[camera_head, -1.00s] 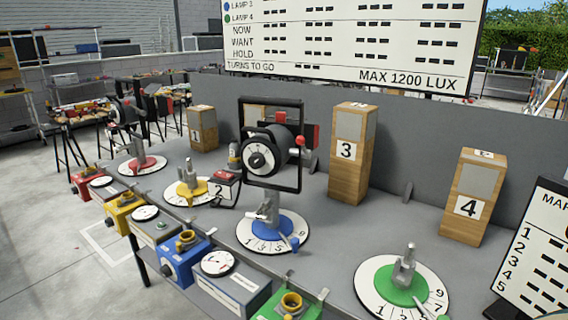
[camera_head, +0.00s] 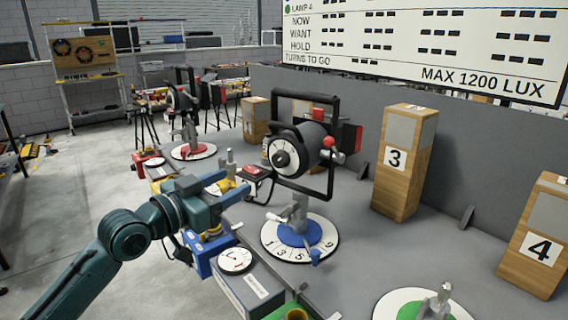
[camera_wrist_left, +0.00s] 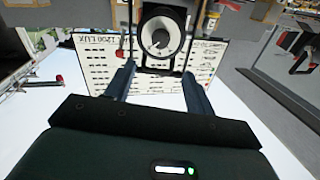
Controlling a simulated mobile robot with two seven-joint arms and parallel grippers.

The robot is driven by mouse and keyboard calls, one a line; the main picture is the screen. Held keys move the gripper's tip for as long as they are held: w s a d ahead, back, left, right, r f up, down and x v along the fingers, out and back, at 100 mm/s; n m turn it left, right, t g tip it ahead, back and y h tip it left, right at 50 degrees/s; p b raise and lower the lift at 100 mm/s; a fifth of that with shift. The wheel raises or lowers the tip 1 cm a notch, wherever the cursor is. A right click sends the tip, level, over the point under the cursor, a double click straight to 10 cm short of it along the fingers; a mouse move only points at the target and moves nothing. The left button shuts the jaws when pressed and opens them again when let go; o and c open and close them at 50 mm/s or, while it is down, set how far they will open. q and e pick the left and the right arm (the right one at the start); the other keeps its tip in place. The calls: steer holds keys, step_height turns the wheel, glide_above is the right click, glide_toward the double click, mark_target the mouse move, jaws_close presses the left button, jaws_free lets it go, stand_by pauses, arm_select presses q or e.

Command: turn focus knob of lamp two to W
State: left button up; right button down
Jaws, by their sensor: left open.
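A black lamp (camera_head: 300,146) with a round, dark-centred white focus dial (camera_head: 285,158) hangs in a black frame above a blue-centred numbered disc. I cannot read a lamp number on it. A second lamp (camera_head: 183,100) stands farther back on a red-centred disc. My right gripper is not in view.
Wooden blocks marked 3 (camera_head: 405,160) and 4 (camera_head: 536,236) stand by the grey panel. A blue box (camera_head: 200,256) and a gauge box (camera_head: 240,275) line the table's near edge, below my left arm. A green-centred disc (camera_head: 410,305) is at lower right.

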mark_target(277, 160)
arm_select(q)
steer(key=p+x, duration=0.1)
steer(key=x, duration=1)
steer(key=shift+w+d, duration=0.55)
steer(key=shift+w, duration=0.05)
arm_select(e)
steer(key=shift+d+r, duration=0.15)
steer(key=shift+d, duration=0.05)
arm_select(q)
steer(key=c, duration=1)
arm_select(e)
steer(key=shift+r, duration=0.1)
